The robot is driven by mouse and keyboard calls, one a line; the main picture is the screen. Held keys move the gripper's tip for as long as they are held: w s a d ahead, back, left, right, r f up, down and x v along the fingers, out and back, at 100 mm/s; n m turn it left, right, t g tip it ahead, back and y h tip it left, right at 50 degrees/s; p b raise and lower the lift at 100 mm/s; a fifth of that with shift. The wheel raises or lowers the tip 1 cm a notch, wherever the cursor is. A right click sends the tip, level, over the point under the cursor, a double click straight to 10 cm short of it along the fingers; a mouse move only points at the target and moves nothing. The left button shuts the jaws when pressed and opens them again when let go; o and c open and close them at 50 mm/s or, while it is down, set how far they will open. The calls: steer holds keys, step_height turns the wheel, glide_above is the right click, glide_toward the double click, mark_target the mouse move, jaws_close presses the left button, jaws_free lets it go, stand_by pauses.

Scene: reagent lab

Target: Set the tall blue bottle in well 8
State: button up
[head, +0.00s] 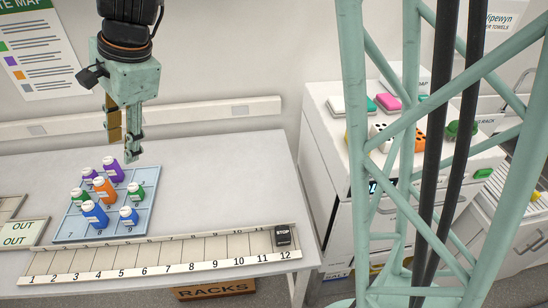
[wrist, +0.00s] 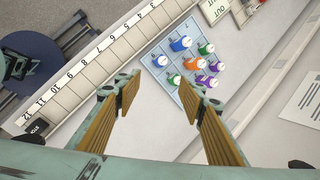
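The tall blue bottle (head: 95,214), with a white cap, stands in the front part of the blue tray (head: 147,207). It also shows in the wrist view (wrist: 181,44). A smaller blue bottle (head: 128,215) stands to its right. The tray has numbered wells; the bottles hide much of the numbering, so I cannot tell exactly which well the tall one is in. A rack strip (head: 160,257) in front is numbered 1 to 12, and its slot 8 looks empty. My gripper (head: 122,148) is open and empty above the tray's back edge, apart from every bottle.
Purple, orange and green bottles crowd the tray around the blue ones, including a purple bottle (head: 113,170) below my gripper. A small black item (head: 282,236) sits at slot 12. An OUT card (head: 18,233) lies at the left. The table right of the tray is clear.

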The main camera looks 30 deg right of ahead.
steer(key=s+d+r+n+h, duration=0.1)
steer(key=s+d+r+n, duration=0.25)
steer(key=s+d, duration=0.4)
steer(key=s+d+r+n+t+h, duration=0.1)
steer(key=s+d+r+n, duration=0.25)
steer(key=s+d, duration=0.4)
steer(key=s+d+r+n+h, duration=0.1)
steer(key=s+d+r+n, duration=0.3)
steer(key=s, duration=0.5)
steer(key=s+d+n, duration=0.1)
steer(key=s+d, duration=0.2)
steer(key=s, duration=0.2)
steer(key=s+d+n+h, duration=0.1)
steer(key=s+d, duration=0.2)
steer(key=s, duration=0.3)
steer(key=shift+d+f+n, duration=0.3)
steer(key=shift+w, duration=0.1)
step_height(320, 180, down, 9)
steer(key=b, duration=0.9)
steer(key=shift+t, duration=0.3)
